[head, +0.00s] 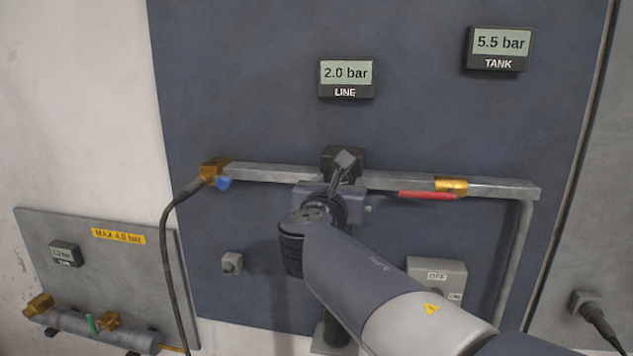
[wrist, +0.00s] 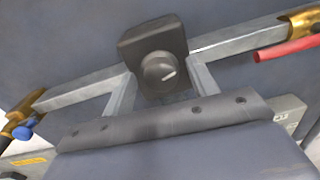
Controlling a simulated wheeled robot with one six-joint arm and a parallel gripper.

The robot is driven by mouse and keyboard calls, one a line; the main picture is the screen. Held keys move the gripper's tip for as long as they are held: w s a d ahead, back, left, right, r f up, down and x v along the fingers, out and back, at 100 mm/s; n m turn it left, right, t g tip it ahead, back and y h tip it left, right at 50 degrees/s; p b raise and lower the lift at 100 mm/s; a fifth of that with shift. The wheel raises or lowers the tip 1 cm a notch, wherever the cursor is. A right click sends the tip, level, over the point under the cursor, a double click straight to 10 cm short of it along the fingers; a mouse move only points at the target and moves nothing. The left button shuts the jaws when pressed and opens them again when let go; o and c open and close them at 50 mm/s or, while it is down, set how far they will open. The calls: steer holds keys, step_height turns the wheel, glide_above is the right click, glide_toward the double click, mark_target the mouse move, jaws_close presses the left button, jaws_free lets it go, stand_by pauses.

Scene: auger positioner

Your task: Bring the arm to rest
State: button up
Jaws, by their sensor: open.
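My arm (head: 370,275) reaches up from the lower right to the middle of the dark panel in the head view. My gripper (head: 338,182) is in front of the black regulator block (head: 343,158) on the grey pipe. In the wrist view my gripper (wrist: 160,84) is open, with one finger on each side of the round black knob (wrist: 160,72). The knob has a pale pointer mark. I cannot tell whether the fingers touch it or how far in front they are. Nothing is held.
The LINE display (head: 346,78) reads 2.0 bar and the TANK display (head: 498,48) reads 5.5 bar. A red lever (head: 427,195) and a blue handle (head: 223,184) flank the regulator. A black hose (head: 170,260) hangs at left. A grey box (head: 437,275) sits near my arm.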

steer(key=s+n, duration=0.1)
steer(key=s, duration=0.1)
steer(key=s+a+n, duration=0.1)
steer(key=s, duration=0.1)
steer(key=shift+d, duration=0.1)
stand_by(0.5)
